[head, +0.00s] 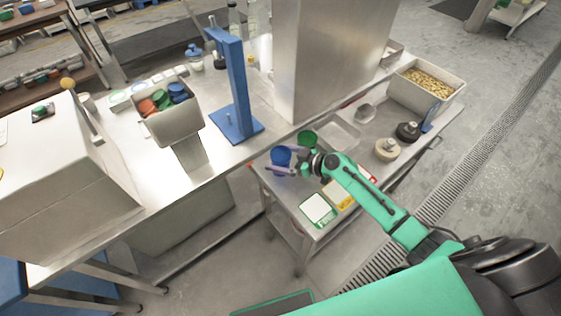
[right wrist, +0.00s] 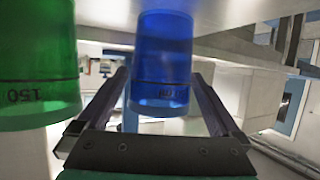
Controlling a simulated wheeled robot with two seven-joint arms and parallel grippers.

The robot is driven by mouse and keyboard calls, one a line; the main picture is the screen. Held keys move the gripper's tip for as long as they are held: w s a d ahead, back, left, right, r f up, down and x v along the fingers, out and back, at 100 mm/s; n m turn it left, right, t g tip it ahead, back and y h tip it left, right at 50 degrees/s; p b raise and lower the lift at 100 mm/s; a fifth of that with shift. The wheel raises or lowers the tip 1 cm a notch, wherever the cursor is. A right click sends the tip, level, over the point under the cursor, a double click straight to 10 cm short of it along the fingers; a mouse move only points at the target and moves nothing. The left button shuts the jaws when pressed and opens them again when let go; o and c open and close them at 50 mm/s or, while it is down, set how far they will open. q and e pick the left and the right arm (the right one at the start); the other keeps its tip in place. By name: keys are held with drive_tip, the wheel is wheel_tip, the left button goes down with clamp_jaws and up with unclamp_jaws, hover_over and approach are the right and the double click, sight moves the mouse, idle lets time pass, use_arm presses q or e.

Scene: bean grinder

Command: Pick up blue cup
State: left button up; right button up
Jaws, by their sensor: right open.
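The blue cup (head: 281,155) stands on the metal cart beside the green cup (head: 307,139). My right gripper (head: 283,170) is open at the blue cup, with its two fingers on either side of it. In the right wrist view the blue cup (right wrist: 162,65) is between the fingers of my right gripper (right wrist: 165,95), and gaps seem to show beside it. The green cup (right wrist: 38,65) is close outside the finger on the left of that view. My left gripper is not in view.
The cart (head: 290,205) also holds a white-and-green scale (head: 318,210), a yellow one (head: 340,194), round knobbed objects (head: 387,149) and a bin of beans (head: 428,85). A blue stand (head: 240,90) and a bin of coloured items (head: 172,115) are on the bench behind.

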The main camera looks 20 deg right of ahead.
drive_tip(key=shift+d, duration=0.1)
drive_tip(key=c, duration=1.1)
drive_tip(key=shift+r, duration=0.1)
drive_tip(key=shift+c, duration=0.2)
